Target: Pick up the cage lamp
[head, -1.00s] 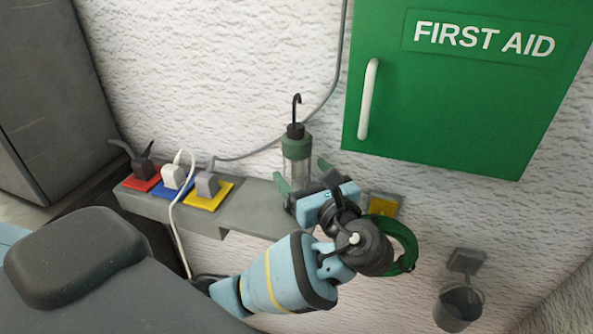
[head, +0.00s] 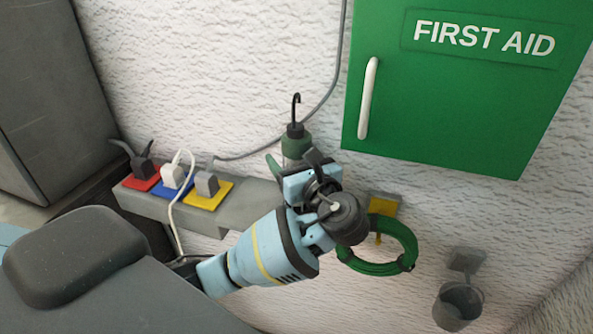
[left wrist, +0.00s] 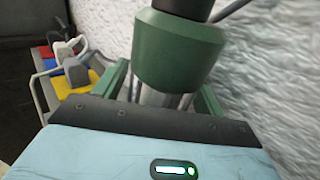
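The cage lamp (head: 296,143) stands upright on the grey wall ledge, with a black hook on top, a green cap and a clear body. Its lower part is hidden behind my left gripper. In the left wrist view its green cap (left wrist: 178,52) fills the upper middle. My left gripper (head: 294,163) has its green fingers on either side of the lamp's body, below the cap. In the left wrist view the fingers look spread, with a gap at the left of the body. My right gripper is in neither view.
The ledge (head: 250,200) also holds plugs on red (head: 141,183), blue and yellow (head: 208,196) plates, with cables. A green first aid cabinet (head: 450,110) hangs at right. A green hose coil (head: 375,267) and a grey cup (head: 459,305) hang below.

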